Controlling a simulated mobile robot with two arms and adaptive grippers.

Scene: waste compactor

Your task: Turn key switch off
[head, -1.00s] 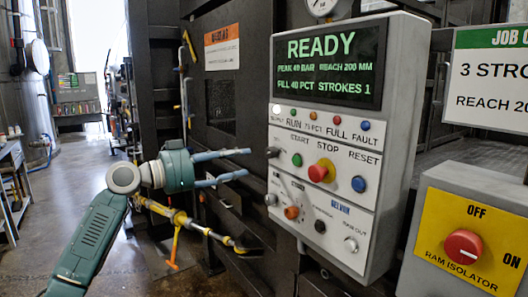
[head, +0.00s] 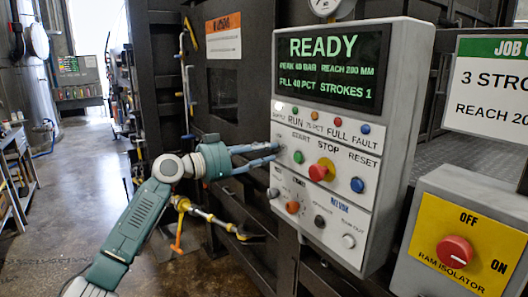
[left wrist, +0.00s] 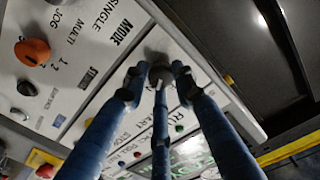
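The grey control panel (head: 342,215) stands upright right of centre in the head view, its screen reading READY. The key switch (left wrist: 160,76) appears as a dark round knob in the left wrist view, at the left edge of the panel's START/STOP row. My left gripper (head: 277,152) is at that edge. Its blue fingers have closed in around the knob and seem to touch it on several sides. The fingertips (left wrist: 158,80) hide part of the knob, so its exact turn angle cannot be read. My right gripper is not in view.
A red STOP button (head: 318,172), a blue RESET button (head: 357,185) and an orange selector (head: 292,207) are close by on the panel. A dark knob (head: 273,193) sits just below my fingers. The ram isolator box (head: 462,240) is at the right.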

